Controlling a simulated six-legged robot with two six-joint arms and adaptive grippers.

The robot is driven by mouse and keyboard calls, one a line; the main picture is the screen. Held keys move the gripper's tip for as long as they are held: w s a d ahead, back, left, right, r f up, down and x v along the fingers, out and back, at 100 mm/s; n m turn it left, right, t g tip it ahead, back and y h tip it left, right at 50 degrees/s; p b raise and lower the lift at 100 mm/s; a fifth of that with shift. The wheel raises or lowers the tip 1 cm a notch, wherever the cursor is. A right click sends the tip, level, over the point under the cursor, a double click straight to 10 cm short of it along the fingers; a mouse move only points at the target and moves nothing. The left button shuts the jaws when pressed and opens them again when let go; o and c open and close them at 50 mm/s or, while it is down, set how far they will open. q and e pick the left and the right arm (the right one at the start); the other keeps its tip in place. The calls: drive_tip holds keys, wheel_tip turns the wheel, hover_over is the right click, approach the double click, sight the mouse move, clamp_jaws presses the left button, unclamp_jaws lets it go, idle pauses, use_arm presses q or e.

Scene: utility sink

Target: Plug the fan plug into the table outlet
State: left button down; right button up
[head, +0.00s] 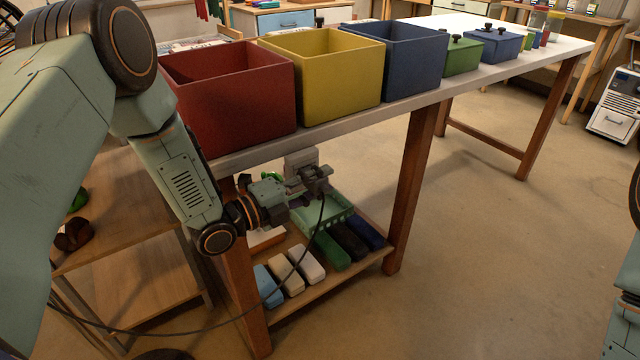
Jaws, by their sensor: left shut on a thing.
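My left gripper (316,181) reaches in under the near table, below the yellow bin. It is shut on a small dark piece at the cable's end, which looks like the fan plug; the fingers mostly hide it. A dark cable (240,317) hangs from the gripper and loops down to the lower left. A light grey box (300,158), which looks like the table outlet, shows just behind and above the gripper. I cannot tell whether plug and box touch. The box's face and the fan are not clearly seen. My right gripper is out of view.
Red (232,100), yellow (328,75) and blue (412,55) bins stand on the table (350,123) above. A lower shelf (325,280) holds a green crate (338,209) and several coloured blocks. A wooden leg (411,190) stands to the right. Open floor lies beyond it.

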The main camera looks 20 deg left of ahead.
use_arm(q)
drive_tip(key=shift+w+a, duration=0.4)
drive_tip(key=shift+a, duration=0.1)
drive_tip(key=c, duration=0.9)
unclamp_jaws()
